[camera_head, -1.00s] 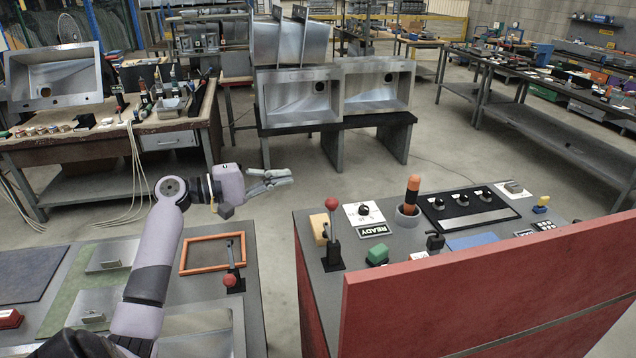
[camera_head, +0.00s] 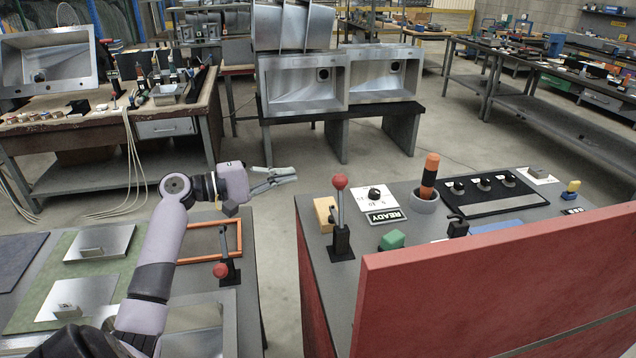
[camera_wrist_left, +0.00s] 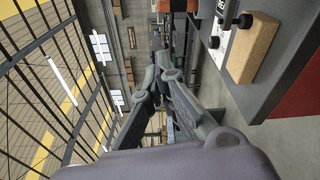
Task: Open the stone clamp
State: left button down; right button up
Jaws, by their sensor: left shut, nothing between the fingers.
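No part is marked as the stone clamp; two red-knobbed lever devices show in the head view. One lever (camera_head: 222,270) stands on the left bench beside an orange frame (camera_head: 239,240), its red knob low and towards me. The other lever (camera_head: 341,214) stands upright on the left end of the right console. My left gripper (camera_head: 287,174) is shut and empty, in the air over the gap between bench and console, beyond and left of the upright lever. Its closed fingers (camera_wrist_left: 155,90) also show in the left wrist view. My right gripper is not in view.
Metal plates (camera_head: 100,243) lie on the left bench.

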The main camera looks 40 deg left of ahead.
pick_arm(q)
jog(key=p+x, duration=0.4)
jog(key=x, duration=0.6)
jog(key=s+d+p, duration=0.1)
jog(key=s+d+r+p, duration=0.1)
jog(key=s, duration=0.1)
jog(key=shift+s+d, duration=0.1)
jog(key=shift+d, duration=0.15)
jog(key=shift+f, duration=0.1)
